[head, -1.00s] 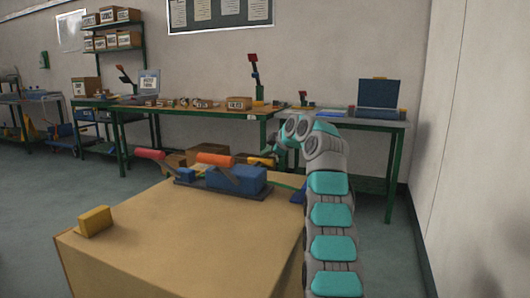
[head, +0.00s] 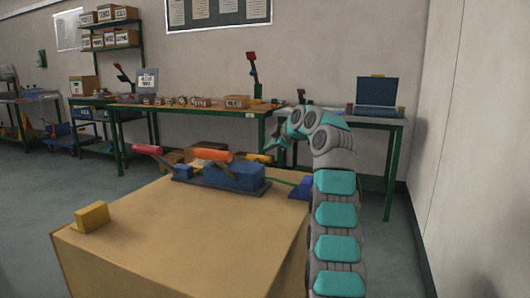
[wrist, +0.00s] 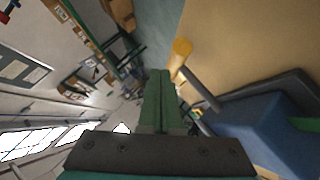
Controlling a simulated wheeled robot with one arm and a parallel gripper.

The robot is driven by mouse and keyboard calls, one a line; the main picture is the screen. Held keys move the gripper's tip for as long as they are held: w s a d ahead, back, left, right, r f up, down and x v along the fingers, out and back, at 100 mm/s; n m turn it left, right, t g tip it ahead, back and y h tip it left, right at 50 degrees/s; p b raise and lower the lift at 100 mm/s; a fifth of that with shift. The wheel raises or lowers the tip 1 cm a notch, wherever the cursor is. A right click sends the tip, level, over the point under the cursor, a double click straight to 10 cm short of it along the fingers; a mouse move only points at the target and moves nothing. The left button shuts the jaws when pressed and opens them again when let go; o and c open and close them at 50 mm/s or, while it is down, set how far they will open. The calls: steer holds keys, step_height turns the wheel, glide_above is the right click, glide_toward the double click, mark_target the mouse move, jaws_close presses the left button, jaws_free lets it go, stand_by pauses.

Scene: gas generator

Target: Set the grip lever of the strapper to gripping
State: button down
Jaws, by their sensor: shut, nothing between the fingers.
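The strapper (head: 234,177) is a blue body on a dark base on top of a large cardboard box. It has a red-handled lever (head: 147,150), an orange-handled lever (head: 212,155) and a yellow-handled lever (head: 258,158). I cannot tell from markings which is the grip lever. My gripper (head: 272,143) is above and behind the strapper, near the yellow handle. In the wrist view its green fingers (wrist: 160,75) are together and empty, with the yellow handle (wrist: 181,48) just to their right, apparently apart. The blue body (wrist: 265,130) shows at lower right there.
The cardboard box (head: 180,225) has a yellow block (head: 92,217) at its front left and a smaller blue part (head: 301,188) at its right. Behind it stand a workbench (head: 200,108) with small items and a table with a laptop (head: 377,92). My arm fills the right side.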

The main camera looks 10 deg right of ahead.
steer(key=v, duration=0.4)
steer(key=shift+s+r, duration=0.1)
steer(key=s+d+f+m+g+h+b, duration=0.1)
steer(key=s+d+f+m+h, duration=0.15)
steer(key=s, duration=0.55)
steer(key=s+d+f+m+g+h, duration=0.1)
steer(key=s+d+m+g, duration=0.2)
steer(key=s, duration=0.6)
steer(key=s+d+f+m+h+b, duration=0.1)
steer(key=s+d+f+m, duration=0.2)
steer(key=s, duration=0.5)
steer(key=s+a+f+m+g, duration=0.2)
steer(key=s+a+f, duration=0.3)
steer(key=s, duration=0.8)
steer(key=s+a+f+m+g+p, duration=0.1)
steer(key=s+a+f, duration=0.4)
steer(key=s+f, duration=0.5)
steer(key=s+a+f+m+g, duration=0.3)
steer(key=s+a+f+g, duration=0.2)
steer(key=s, duration=1.1)
step_height(320, 180, down, 3)
steer(key=shift+a+r, duration=0.2)
steer(key=shift+a, duration=0.35)
